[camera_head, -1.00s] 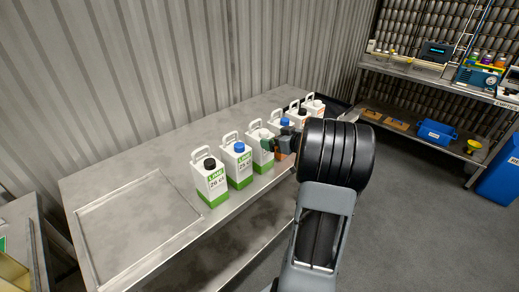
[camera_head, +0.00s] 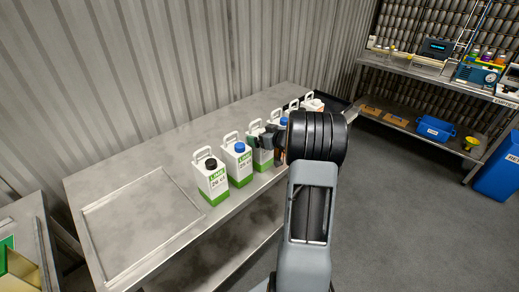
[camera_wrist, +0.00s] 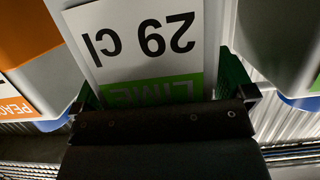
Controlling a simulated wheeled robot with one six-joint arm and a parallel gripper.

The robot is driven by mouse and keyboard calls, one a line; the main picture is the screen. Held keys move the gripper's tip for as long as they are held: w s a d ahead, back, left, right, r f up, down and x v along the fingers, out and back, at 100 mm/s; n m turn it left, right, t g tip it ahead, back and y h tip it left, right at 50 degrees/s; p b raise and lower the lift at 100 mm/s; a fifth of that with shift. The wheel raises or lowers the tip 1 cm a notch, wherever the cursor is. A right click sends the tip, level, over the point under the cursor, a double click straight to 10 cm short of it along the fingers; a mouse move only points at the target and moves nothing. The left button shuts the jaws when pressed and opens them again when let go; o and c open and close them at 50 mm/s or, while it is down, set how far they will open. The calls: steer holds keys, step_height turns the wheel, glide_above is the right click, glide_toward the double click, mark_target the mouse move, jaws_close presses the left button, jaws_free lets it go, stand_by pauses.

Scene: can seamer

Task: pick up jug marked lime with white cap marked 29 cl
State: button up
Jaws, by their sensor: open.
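The lime jug marked 29 cl fills the middle of the wrist view (camera_wrist: 140,45), its label upside down and its green band near my gripper. In the head view it is the third jug from the left (camera_head: 262,160), a white body with a green lower part, standing on the steel table. Its top and cap are largely hidden by my gripper there. My gripper (camera_head: 266,139) is open at this jug, its fingers (camera_wrist: 162,95) spread to either side of the jug in the wrist view. I cannot tell whether they touch it.
A black-capped lime jug (camera_head: 211,183) and a blue-capped lime jug (camera_head: 238,165) stand to the left in the row. A peach jug (camera_wrist: 30,45) is close beside in the wrist view. More jugs stand behind my arm. The table's left side (camera_head: 140,215) is clear.

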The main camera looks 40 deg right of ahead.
steer(key=c, duration=1.3)
steer(key=shift+c, duration=0.5)
steer(key=shift+r, duration=0.15)
